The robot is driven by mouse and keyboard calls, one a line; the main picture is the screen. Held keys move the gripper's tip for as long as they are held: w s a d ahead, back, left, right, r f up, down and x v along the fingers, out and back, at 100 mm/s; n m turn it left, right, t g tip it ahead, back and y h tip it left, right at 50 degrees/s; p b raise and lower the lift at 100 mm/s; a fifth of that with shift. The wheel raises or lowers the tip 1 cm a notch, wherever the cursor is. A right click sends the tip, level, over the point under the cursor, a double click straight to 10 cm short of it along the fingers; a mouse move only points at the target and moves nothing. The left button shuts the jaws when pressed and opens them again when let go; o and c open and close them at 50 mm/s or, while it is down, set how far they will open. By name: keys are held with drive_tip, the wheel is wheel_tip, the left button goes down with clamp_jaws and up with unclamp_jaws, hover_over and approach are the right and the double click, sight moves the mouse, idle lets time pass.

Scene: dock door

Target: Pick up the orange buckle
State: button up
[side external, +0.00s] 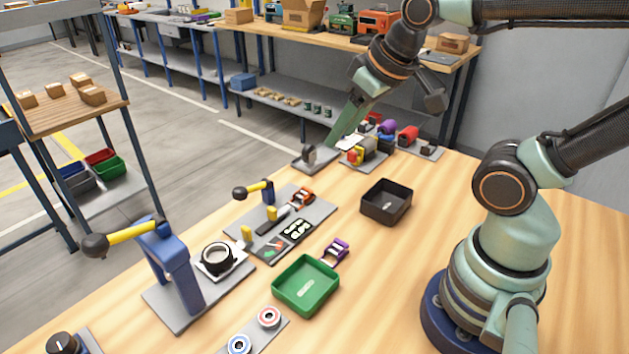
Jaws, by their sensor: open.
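The orange buckle (302,196) lies at the back edge of a grey fixture plate (318,214) in the middle of the table. It is small, with orange and dark parts. My gripper (343,136) hangs beyond it, up and to the right in the picture, pointing down near the far table edge. Its jaws are open and I see nothing held. It is well apart from the buckle. The far finger is partly hidden.
A tall blue press (180,268) stands front left. Bare wood shows at right.

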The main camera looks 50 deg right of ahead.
drive_tip(key=o, duration=0.5)
drive_tip(key=shift+w, duration=0.1)
drive_tip(key=n+g, duration=0.6)
drive_tip(key=n, duration=1.2)
hover_over(303, 192)
drive_tip(key=f, duration=1.8)
drive_tip(key=shift+w, duration=0.25)
drive_tip(key=shift+s+f, duration=0.2)
drive_tip(key=shift+f, duration=2.5)
